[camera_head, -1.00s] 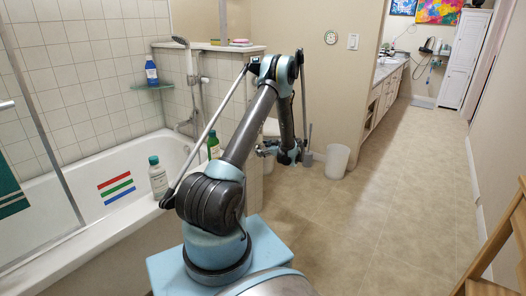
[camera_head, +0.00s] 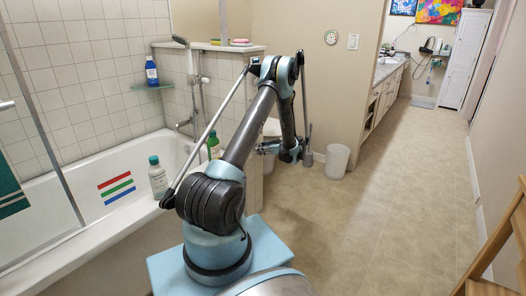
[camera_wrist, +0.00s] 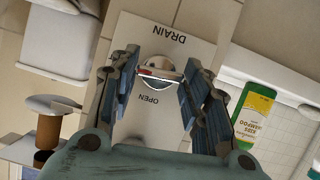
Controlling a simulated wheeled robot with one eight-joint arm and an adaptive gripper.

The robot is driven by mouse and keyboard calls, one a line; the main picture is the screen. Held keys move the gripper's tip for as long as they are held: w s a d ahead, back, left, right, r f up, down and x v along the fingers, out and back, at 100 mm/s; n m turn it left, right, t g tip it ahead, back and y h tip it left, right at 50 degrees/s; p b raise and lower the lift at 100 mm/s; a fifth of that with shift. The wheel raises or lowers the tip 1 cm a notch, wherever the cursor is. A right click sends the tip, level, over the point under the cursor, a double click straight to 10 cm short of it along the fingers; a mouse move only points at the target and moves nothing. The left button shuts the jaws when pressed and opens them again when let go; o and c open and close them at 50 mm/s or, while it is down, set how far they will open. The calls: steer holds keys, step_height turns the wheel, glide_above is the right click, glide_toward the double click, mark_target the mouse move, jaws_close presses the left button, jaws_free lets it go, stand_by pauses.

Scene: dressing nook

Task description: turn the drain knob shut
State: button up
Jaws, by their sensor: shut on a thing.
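The drain knob (camera_wrist: 160,71) is a small silver knob on a white plate (camera_wrist: 150,128) in the wrist view. The plate reads DRAIN and OPEN, upside down in the picture. My gripper (camera_wrist: 161,66) has a ribbed finger on either side of the knob and is shut on it. The contact faces are partly hidden. In the head view, my gripper (camera_head: 266,148) is beside the end of the low wall by the tub, and the knob cannot be made out there.
A green and yellow shampoo bottle (camera_wrist: 253,113) is right of the plate in the wrist view. The bathtub (camera_head: 80,215) is on the left, with a green-capped bottle (camera_head: 158,178) on its rim. A white bin (camera_head: 337,161) stands right of my gripper.

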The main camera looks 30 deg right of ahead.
steer(key=shift+d+m+y, duration=0.15)
steer(key=shift+m+y, duration=0.25)
steer(key=shift+m, duration=0.1)
steer(key=o, duration=1.1)
steer(key=shift+c, duration=0.2)
steer(key=v, duration=1.2)
steer(key=shift+r, duration=0.2)
steer(key=shift+w, duration=0.15)
